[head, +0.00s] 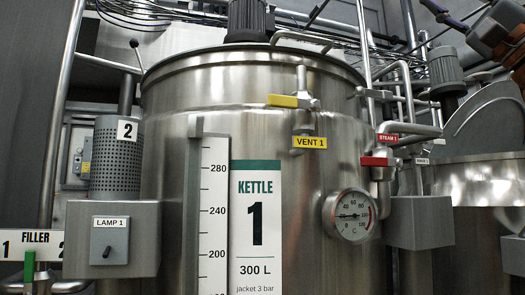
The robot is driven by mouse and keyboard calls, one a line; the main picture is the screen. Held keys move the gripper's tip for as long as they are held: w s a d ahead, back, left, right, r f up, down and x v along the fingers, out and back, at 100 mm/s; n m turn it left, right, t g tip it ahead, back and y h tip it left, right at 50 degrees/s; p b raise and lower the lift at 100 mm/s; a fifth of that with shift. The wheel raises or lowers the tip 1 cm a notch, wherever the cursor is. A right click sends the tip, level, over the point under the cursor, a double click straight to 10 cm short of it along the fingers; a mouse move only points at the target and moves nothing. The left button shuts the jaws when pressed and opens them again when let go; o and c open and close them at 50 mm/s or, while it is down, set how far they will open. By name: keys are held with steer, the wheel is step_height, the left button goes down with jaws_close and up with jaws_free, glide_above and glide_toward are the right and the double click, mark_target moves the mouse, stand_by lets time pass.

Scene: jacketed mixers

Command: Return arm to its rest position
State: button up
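My gripper is not in view; no fingers show anywhere in the head view. A jointed dark and rust-orange part enters at the top right corner, and I cannot tell whether it belongs to my arm. The large steel kettle 1 (330,130) fills the middle. The yellow vent 1 valve handle (283,101) lies level, pointing left. The red steam 1 valve handle (374,161) also lies level. A round dial gauge (350,215) sits on the kettle's right side.
The lamp 1 switch box (110,240) and a perforated cylinder (117,160) are at the left. The filler sign (30,245), with a green handle (29,270) below it, is at the lower left. A grey box (420,222) and a second vessel (480,185) stand at the right.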

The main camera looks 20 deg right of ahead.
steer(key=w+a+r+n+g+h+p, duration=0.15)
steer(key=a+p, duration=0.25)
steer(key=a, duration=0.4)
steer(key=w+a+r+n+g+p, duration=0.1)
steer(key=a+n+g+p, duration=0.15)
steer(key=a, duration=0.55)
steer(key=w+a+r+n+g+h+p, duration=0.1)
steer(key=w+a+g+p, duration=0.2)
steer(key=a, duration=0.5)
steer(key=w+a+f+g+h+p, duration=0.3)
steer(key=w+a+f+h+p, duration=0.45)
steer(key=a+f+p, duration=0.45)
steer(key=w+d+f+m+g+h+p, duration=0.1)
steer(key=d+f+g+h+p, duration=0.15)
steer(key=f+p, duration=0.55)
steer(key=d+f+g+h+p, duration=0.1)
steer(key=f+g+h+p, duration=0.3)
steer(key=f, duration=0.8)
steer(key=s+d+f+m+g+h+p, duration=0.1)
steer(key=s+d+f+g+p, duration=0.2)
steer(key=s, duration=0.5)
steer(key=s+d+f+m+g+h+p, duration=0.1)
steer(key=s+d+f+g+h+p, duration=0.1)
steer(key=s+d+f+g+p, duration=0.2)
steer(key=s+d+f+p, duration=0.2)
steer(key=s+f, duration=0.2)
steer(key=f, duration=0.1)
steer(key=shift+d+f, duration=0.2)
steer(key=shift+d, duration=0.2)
